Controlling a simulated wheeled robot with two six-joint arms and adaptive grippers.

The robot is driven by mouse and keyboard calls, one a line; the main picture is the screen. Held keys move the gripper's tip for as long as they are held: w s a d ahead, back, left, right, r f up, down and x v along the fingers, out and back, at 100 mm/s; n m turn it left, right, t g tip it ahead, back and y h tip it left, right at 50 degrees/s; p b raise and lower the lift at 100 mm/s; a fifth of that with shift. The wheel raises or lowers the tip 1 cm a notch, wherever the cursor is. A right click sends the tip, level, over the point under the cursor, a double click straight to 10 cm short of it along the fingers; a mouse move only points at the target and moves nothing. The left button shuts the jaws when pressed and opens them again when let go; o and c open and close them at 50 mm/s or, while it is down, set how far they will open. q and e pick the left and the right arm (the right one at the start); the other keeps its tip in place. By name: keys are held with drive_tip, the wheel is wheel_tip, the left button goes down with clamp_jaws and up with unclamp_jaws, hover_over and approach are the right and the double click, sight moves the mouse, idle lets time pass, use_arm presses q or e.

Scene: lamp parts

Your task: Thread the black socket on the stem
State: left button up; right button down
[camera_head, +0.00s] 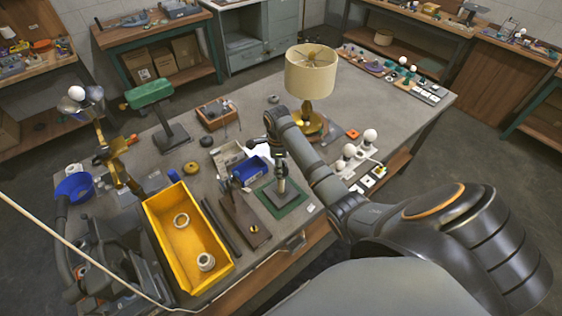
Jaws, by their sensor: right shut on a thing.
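My right arm reaches in from the lower right, and its gripper (276,146) points down over the bench. It is shut on a small dark piece, likely the black socket (281,161), though the fingers and wrist partly hide it. Directly below is the upright pale stem (281,186), standing on a green mat (290,205) near the bench's front edge. The dark piece is in line with the stem top. At this size I cannot tell whether they touch or are threaded. I cannot make out my left gripper.
A yellow bin (158,228) with two pale rings stands left of the mat, beside a brown wooden stand (240,218). A blue bin (248,172) is close behind. A shaded brass lamp (310,75) stands farther back, and white bulbs (349,150) are to the right.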

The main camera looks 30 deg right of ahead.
drive_tip(key=shift+s+f+m, duration=0.2)
drive_tip(key=shift+f+m, duration=0.15)
drive_tip(key=shift+m, duration=0.25)
drive_tip(key=m, duration=0.4)
drive_tip(key=shift+w, duration=0.1)
drive_tip(key=m, duration=0.2)
drive_tip(key=shift+d+f+m, duration=0.1)
drive_tip(key=shift+d+m, duration=0.05)
drive_tip(key=shift+m, duration=0.25)
drive_tip(key=m, duration=0.2)
drive_tip(key=shift+w+d+m, duration=0.1)
drive_tip(key=shift+d+m, duration=0.05)
drive_tip(key=shift+m, duration=0.25)
drive_tip(key=c, duration=1)
unclamp_jaws()
drive_tip(key=shift+o, duration=0.2)
drive_tip(key=shift+w, duration=0.15)
drive_tip(key=shift+d, duration=0.1)
